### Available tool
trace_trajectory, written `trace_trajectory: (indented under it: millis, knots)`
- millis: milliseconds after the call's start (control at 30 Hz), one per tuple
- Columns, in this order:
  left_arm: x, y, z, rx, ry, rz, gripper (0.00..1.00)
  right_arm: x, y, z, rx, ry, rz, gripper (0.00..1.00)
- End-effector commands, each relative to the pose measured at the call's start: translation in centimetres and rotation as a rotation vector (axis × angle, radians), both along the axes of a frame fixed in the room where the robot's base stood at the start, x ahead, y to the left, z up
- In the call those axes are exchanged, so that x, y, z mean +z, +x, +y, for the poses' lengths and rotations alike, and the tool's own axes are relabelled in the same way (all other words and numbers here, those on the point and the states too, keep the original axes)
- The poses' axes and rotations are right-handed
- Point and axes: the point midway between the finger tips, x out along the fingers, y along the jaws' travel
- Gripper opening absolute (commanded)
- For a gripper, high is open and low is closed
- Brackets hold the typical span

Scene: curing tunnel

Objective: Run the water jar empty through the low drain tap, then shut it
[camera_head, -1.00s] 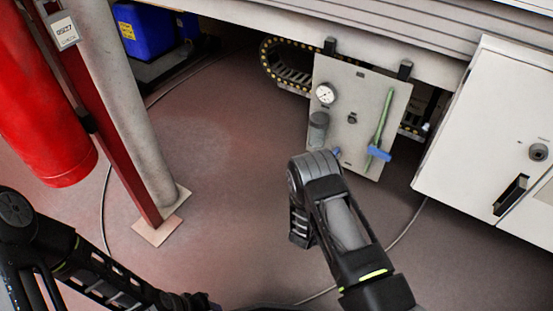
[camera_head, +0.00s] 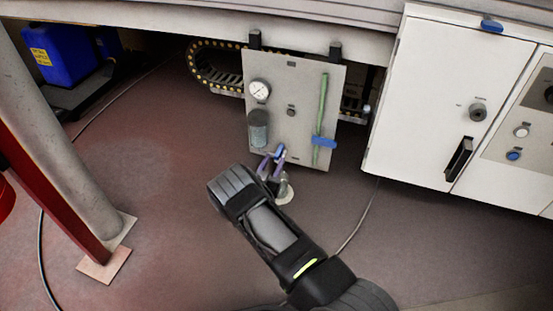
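The water jar (camera_head: 258,128) is a dark grey cylinder on the lower left of a pale panel (camera_head: 292,80). The low drain tap (camera_head: 280,152) shows as a small blue handle below and right of the jar. The water level cannot be made out. My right gripper (camera_head: 269,165) is at the panel's lower edge, right by the tap. Its purple fingers look apart, with a gap between them; whether they touch the tap is unclear. My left gripper is out of view.
A gauge (camera_head: 260,89) sits above the jar. A green tube (camera_head: 323,100) with a blue lever (camera_head: 324,142) is on the panel's right. A white cabinet (camera_head: 435,100) stands at right, a column (camera_head: 60,135) at left. A cable crosses the floor.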

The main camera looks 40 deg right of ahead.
Motion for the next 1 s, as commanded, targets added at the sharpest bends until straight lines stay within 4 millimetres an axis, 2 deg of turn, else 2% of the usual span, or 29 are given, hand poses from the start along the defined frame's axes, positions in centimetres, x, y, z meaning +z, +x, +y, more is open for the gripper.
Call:
trace_trajectory:
  millis: [100, 233, 567, 1000]
  knots:
    - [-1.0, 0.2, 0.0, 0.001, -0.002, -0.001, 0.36, -0.3, 1.0, -1.6, -0.002, 0.0, -0.001, 0.36]
    - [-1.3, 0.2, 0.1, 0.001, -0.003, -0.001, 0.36, -0.2, 1.7, -2.5, -0.001, -0.001, -0.001, 0.36]
    - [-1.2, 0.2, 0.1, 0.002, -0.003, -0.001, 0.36, 0.0, 1.9, -2.8, 0.0, 0.0, 0.001, 0.36]
    - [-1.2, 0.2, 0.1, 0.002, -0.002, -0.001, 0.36, 0.0, 1.9, -2.8, 0.0, 0.0, 0.001, 0.0]
